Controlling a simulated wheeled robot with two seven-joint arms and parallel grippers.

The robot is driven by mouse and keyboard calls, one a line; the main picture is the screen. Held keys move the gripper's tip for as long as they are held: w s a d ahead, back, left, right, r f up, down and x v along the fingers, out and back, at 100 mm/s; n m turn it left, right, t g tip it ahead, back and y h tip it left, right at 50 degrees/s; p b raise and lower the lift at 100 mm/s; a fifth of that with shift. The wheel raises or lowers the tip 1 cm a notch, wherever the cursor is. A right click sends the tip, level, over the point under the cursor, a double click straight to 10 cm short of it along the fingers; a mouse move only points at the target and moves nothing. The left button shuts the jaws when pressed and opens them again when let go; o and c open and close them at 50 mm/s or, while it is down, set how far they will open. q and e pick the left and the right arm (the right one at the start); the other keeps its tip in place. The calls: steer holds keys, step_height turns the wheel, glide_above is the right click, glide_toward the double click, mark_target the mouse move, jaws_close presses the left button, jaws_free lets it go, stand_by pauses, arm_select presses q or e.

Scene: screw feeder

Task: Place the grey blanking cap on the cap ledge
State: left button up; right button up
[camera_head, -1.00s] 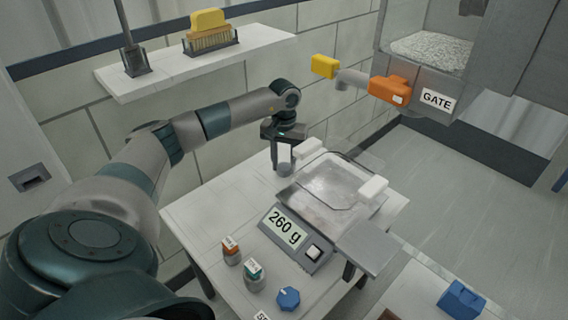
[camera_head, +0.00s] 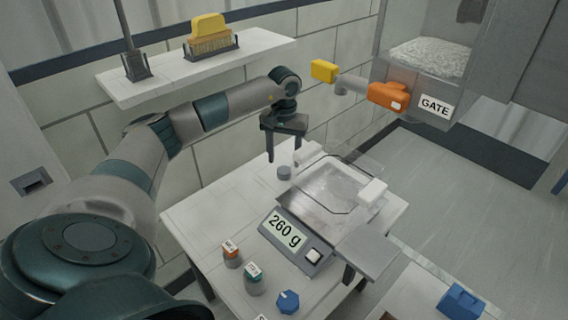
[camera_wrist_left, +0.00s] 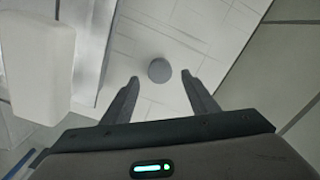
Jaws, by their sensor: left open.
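The grey blanking cap (camera_head: 284,172) is a small round disc standing on the white table (camera_head: 205,205), behind the scale. In the left wrist view the cap (camera_wrist_left: 159,70) lies on the pale surface, centred just beyond my fingertips. My left gripper (camera_head: 284,156) is open and empty, pointing down above the cap. In the left wrist view its fingers (camera_wrist_left: 160,82) are spread on either side of the cap's position, apart from it. I cannot single out a separate cap ledge from the table top. My right gripper is not in view.
Small jars (camera_head: 253,278) stand in front.

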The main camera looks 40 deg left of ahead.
mark_target(284, 170)
arm_select(q)
steer(key=shift+r, duration=1.6)
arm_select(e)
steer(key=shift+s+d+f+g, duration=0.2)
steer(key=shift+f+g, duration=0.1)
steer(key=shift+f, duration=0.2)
arm_select(q)
steer(key=shift+o, duration=0.5)
